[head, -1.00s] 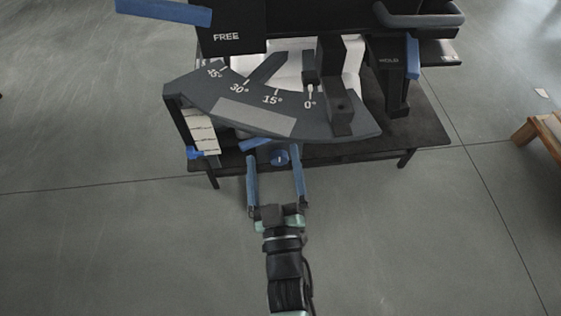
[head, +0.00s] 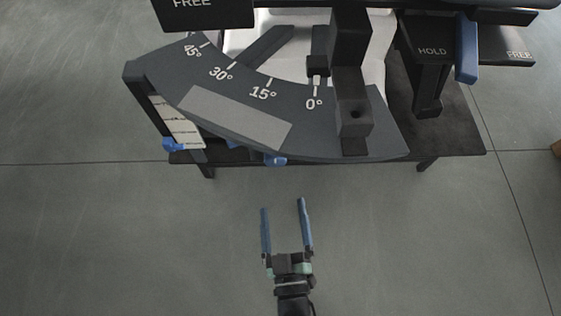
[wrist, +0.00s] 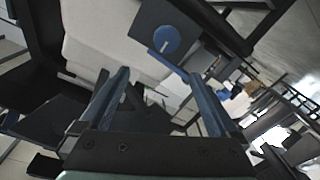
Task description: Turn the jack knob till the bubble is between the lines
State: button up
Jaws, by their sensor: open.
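A round blue knob (wrist: 165,40) with a white line shows on a dark panel in the wrist view, beyond my fingertips. In the head view, a small blue part (head: 275,160) shows at the front under the angle plate, mostly hidden; it looks like the same knob. My gripper (head: 284,206) is open and empty, in front of the machine and apart from it. Its two blue fingers also show in the wrist view (wrist: 158,78), spread with nothing between them. I cannot make out a bubble or its lines in either view.
The dark angle plate (head: 225,88), marked 0° to 45°, overhangs the front. A white scale (head: 187,128) with a blue pointer (head: 172,145) stands at its left. A HOLD panel (head: 430,60) and blue handle (head: 467,50) are at right. The floor around my gripper is clear.

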aim_at(276, 163)
jog(key=w+b, duration=0.2)
jog(key=w, duration=0.2)
jog(key=w+f+b, duration=0.1)
jog(key=w+b, duration=0.1)
jog(key=w, duration=0.2)
jog(key=w+a+f+b, duration=0.1)
jog(key=w+b, duration=0.1)
jog(key=w, duration=0.3)
jog(key=shift+f+b, duration=0.2)
jog(key=shift+b, duration=0.1)
jog(key=c, duration=1.4)
jog(key=shift+o, duration=0.2)
jog(key=shift+s, duration=0.1)
